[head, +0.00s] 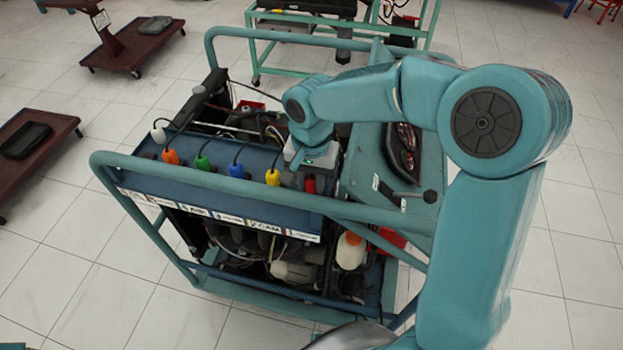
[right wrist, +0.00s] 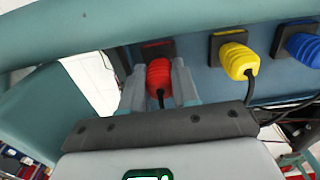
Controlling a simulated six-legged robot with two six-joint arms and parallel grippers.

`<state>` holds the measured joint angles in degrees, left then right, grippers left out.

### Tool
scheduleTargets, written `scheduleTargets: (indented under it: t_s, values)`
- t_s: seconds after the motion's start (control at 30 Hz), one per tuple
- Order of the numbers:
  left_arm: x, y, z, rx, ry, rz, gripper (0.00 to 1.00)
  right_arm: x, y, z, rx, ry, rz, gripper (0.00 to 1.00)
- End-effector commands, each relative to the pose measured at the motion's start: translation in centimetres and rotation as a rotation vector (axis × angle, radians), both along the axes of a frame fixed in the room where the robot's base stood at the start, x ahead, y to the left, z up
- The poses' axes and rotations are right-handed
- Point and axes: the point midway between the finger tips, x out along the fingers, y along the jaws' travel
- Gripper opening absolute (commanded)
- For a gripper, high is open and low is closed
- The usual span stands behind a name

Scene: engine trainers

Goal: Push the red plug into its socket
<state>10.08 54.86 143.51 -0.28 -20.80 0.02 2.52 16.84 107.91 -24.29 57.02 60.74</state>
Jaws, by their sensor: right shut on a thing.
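The red plug (right wrist: 159,76) is between the two fingers of my right gripper (right wrist: 159,70) in the right wrist view, with its black cable running back toward the wrist. The gripper is shut on its sides. The plug is in front of its dark square socket (right wrist: 157,48), which shows some red above the plug. The plug's front end is hidden, so I cannot tell how deep it sits. In the head view the red plug (head: 310,185) shows just below my right gripper (head: 309,171), at the right end of the plug row. My left gripper is not in view.
The yellow plug (right wrist: 235,60) and blue plug (right wrist: 302,47) sit in sockets beside the red one. Green (head: 202,162), orange (head: 170,156) and white (head: 158,135) plugs continue the row. The teal frame rail (head: 240,190) runs close along the panel.

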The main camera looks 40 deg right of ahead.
Motion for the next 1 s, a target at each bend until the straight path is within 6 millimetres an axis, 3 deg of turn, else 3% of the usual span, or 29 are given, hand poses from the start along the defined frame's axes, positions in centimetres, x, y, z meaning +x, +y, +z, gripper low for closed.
scheduleTargets:
  t_s: [1.0]
  values:
    - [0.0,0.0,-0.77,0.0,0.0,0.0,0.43,0.01,-0.02,-0.72,0.0,0.0,0.0,0.0]
